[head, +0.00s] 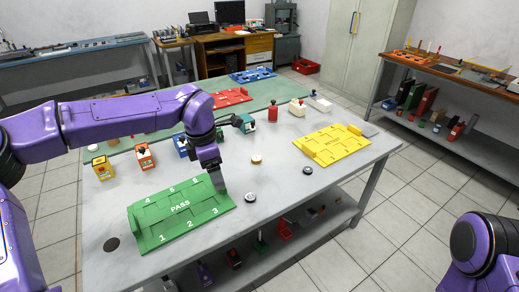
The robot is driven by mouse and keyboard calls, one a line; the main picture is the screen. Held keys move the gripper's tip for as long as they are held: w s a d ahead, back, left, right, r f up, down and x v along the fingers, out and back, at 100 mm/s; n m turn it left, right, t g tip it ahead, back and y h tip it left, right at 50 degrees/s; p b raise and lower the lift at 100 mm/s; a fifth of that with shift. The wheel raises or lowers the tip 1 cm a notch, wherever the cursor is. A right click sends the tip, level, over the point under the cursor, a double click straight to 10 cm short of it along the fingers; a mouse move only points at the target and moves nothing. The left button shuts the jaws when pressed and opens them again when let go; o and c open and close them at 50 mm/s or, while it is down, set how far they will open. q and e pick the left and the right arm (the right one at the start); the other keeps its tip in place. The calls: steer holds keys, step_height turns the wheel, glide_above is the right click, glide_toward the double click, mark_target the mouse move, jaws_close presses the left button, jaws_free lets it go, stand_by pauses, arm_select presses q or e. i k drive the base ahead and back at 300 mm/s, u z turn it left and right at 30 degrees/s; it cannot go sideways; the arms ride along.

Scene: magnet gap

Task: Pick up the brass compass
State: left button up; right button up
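A small round brass-coloured piece (256,159), which looks like the compass, lies on the grey table right of my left gripper. My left gripper (219,187) points down at the far right corner of the green PASS tray (170,224), apart from the brass piece. Its fingers are too small and dark to show whether they are open or shut, and I see nothing held. My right arm shows only at the lower right edge; its gripper is out of view.
Two dark round pieces with pale tops (250,197) (307,170) lie near the brass one. A yellow tray (331,145) stands at the right. Several small coloured devices, such as a red-orange one (145,156), stand behind my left arm.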

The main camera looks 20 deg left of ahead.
mark_target(256, 159)
steer(key=i, duration=1.05)
